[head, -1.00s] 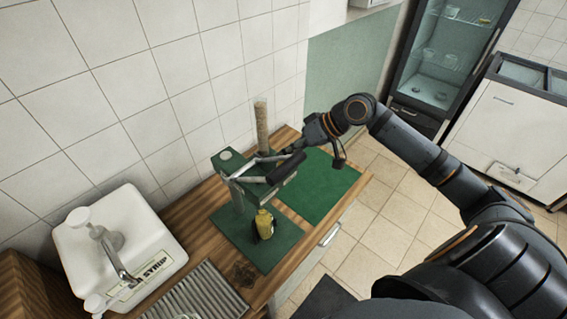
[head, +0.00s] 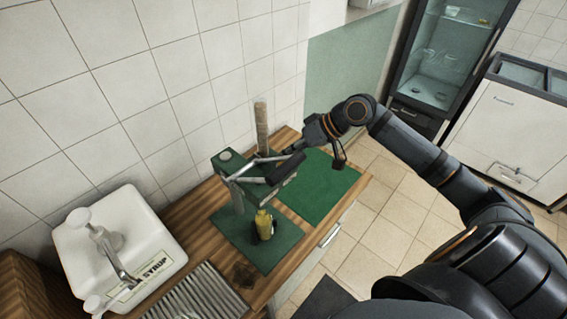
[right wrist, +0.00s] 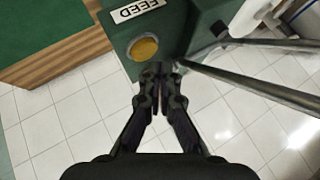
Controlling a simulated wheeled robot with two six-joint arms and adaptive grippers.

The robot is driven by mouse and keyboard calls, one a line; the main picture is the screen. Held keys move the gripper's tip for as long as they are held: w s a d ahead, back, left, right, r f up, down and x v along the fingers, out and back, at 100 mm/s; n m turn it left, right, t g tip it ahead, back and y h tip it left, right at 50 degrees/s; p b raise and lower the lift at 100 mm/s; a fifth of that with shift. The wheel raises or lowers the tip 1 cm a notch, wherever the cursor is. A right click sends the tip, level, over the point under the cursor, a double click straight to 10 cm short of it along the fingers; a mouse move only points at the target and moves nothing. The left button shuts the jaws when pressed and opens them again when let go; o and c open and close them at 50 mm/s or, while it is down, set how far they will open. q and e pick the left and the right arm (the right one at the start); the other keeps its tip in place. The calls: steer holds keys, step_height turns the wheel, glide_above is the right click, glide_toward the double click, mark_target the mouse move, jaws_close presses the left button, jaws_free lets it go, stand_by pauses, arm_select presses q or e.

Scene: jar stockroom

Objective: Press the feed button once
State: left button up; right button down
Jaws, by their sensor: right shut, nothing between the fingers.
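The feed button (right wrist: 143,48) is a round yellow disc on the green machine (right wrist: 168,16), just below a white FEED label (right wrist: 137,10). My right gripper (right wrist: 158,69) is shut and empty. In the right wrist view its fingertips show just below and to the right of the button; I cannot tell whether they touch the machine. In the head view my right arm reaches in from the right to the green machine (head: 226,159), which stands on the counter. The button and my fingertips are hard to make out there. My left gripper is not in view.
Grey lever rods (right wrist: 262,90) stick out from the machine beside my gripper. A yellow bottle-like item (head: 264,224) stands on the green mat (head: 273,252) under the machine. A tall grain-filled tube (head: 261,122) rises behind. A white syrup dispenser (head: 120,235) stands at left.

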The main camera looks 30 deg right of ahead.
steer(key=shift+f, duration=0.15)
steer(key=shift+f, duration=0.25)
steer(key=shift+f, duration=0.55)
stand_by(0.5)
steer(key=shift+r+p, duration=0.95)
steer(key=shift+p, duration=0.05)
step_height(320, 180, up, 5)
steer(key=p, duration=0.5)
steer(key=shift+r, duration=0.15)
